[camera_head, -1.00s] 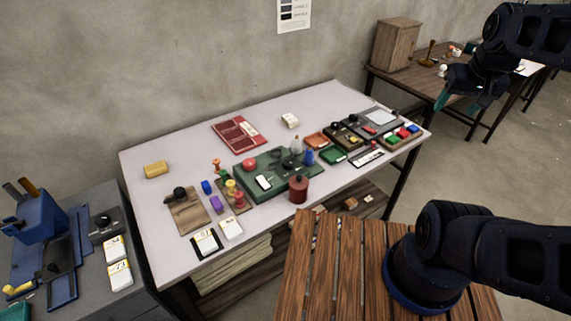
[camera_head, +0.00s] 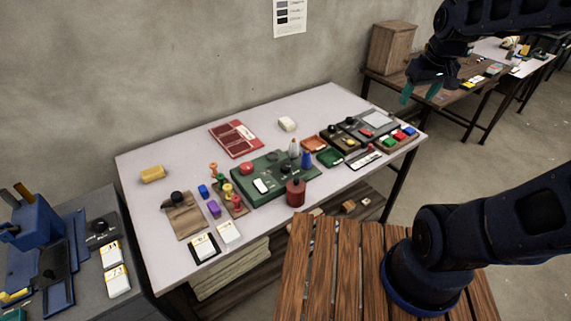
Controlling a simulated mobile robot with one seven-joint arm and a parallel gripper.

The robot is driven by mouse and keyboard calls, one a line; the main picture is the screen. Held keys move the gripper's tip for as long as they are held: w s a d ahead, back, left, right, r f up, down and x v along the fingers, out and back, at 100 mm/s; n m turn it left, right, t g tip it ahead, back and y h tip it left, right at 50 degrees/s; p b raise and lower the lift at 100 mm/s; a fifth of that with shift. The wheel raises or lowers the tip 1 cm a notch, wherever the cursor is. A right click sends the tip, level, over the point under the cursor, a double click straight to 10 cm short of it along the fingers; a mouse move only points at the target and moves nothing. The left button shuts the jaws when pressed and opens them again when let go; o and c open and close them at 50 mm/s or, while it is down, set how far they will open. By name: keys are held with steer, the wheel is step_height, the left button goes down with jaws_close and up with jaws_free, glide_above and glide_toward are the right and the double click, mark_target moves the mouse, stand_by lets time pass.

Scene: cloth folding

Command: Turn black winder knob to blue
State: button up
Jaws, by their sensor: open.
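Several black knobs are in view, and I cannot tell which one is the winder knob. One black knob (camera_head: 177,197) is on a brown wooden board (camera_head: 184,221) at the left of the white table. Another black knob (camera_head: 350,121) is on a dark panel at the table's right. A third black knob (camera_head: 102,225) is on a grey unit at the far left. My gripper (camera_head: 420,93) is open and empty, with teal fingertips, high at the upper right, away from the knobs.
A slatted wooden surface (camera_head: 300,270) is in front, beneath my arm base.

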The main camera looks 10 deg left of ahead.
steer(key=w+a+f+n+g, duration=0.1)
steer(key=w+a+f+n, duration=0.15)
steer(key=a, duration=0.25)
steer(key=w+a+f+n, duration=0.2)
steer(key=w+a, duration=0.2)
steer(key=a, duration=0.1)
steer(key=n+g, duration=0.3)
steer(key=n, duration=0.8)
glide_above(285, 166)
step_height(285, 166, down, 22)
steer(key=shift+h, duration=0.3)
step_height(285, 166, down, 10)
steer(key=shift+d+r, duration=0.1)
steer(key=c, duration=1)
